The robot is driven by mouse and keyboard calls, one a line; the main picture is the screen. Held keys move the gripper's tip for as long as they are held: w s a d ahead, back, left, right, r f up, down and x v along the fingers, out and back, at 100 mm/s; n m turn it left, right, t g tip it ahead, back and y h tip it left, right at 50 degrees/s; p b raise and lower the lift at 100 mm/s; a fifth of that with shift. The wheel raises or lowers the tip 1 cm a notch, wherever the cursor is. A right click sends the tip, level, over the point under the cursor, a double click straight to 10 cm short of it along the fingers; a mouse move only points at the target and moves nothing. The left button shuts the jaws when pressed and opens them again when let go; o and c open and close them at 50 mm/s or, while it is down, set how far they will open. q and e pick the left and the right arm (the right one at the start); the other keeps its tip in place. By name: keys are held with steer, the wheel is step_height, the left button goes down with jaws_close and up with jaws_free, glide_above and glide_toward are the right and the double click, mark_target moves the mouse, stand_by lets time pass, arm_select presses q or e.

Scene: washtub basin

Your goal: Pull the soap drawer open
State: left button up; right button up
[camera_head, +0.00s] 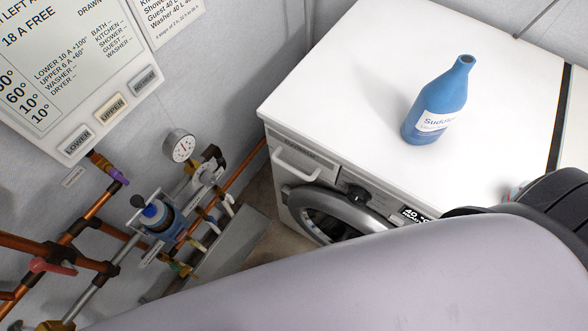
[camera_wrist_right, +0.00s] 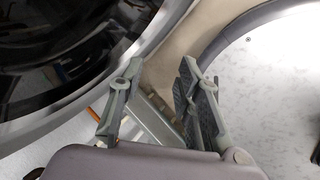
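The soap drawer (camera_head: 295,158) is at the upper left of the white washing machine's front, with a pale bar handle (camera_head: 297,165). Its front looks flush with the machine. My right gripper (camera_wrist_right: 161,68) shows in the right wrist view with its two fingers apart and nothing held between them. It is beside the round door (camera_wrist_right: 70,60) of the machine, and the drawer is not in that view. In the head view a large arm link of mine covers the bottom and hides the lower front. My left gripper is in neither view.
A blue bottle (camera_head: 436,105) stands on the washing machine top (camera_head: 340,70). The porthole door ring (camera_head: 325,212) and a dark knob (camera_head: 357,194) are near the drawer. Copper pipes (camera_head: 95,210), valves and a gauge (camera_head: 180,146) fill the left wall.

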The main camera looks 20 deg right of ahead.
steer(key=w+a+r+n+t+b, duration=0.2)
steer(key=w+a+r+t, duration=0.15)
steer(key=r, duration=0.35)
steer(key=w+a+r+n+t+b, duration=0.1)
steer(key=w+a+r+t, duration=0.2)
steer(key=r, duration=0.5)
steer(key=t+b, duration=0.2)
steer(key=t, duration=0.3)
glide_toward(292, 168)
steer(key=shift+m+g, duration=0.35)
steer(key=shift+m, duration=0.05)
steer(key=w+p, duration=0.1)
steer(key=w, duration=0.2)
steer(key=w+f+p, duration=0.1)
steer(key=w, duration=0.2)
steer(key=w+d+p, duration=0.1)
steer(key=w, duration=0.3)
steer(key=shift+d+f, duration=0.1)
steer(key=shift+f, duration=0.2)
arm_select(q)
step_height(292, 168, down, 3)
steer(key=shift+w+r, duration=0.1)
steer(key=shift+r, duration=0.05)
arm_select(e)
steer(key=shift+c, duration=0.5)
jaws_close()
